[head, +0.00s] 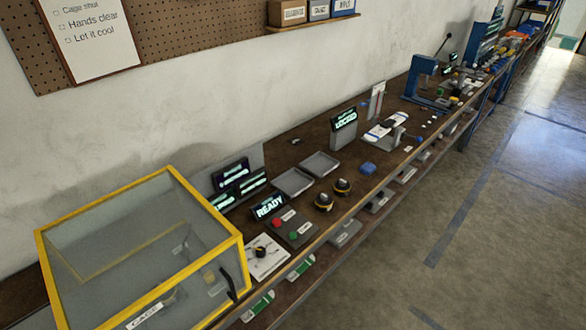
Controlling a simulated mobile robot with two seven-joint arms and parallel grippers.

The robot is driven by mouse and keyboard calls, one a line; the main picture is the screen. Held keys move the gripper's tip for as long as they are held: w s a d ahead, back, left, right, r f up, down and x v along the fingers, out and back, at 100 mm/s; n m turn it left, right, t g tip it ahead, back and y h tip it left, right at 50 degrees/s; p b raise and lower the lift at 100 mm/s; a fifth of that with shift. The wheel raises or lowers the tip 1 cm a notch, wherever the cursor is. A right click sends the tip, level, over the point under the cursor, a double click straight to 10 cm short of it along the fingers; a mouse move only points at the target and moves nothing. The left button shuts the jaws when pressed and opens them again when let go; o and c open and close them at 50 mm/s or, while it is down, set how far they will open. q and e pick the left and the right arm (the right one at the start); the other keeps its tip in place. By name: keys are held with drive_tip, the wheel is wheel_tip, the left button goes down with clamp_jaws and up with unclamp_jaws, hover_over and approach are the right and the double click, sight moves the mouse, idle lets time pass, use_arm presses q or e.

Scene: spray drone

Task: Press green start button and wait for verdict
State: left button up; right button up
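The green start button (294,236) sits on a dark control box (290,228) on the long bench. A red button (277,223) is beside it on the same box. A small display (268,206) behind the box reads READY in lit letters. The yellow-framed clear cage (140,250) stands to the left and looks shut, with a dark handle on its right side. Small items inside it are hard to make out. Neither of my grippers is in view.
Dark screens (238,182) stand behind the box. Two grey trays (293,181) and two black-and-yellow round items (324,202) are to the right. A white sheet (267,258) with a black knob lies in front. The floor (430,250) at right is clear.

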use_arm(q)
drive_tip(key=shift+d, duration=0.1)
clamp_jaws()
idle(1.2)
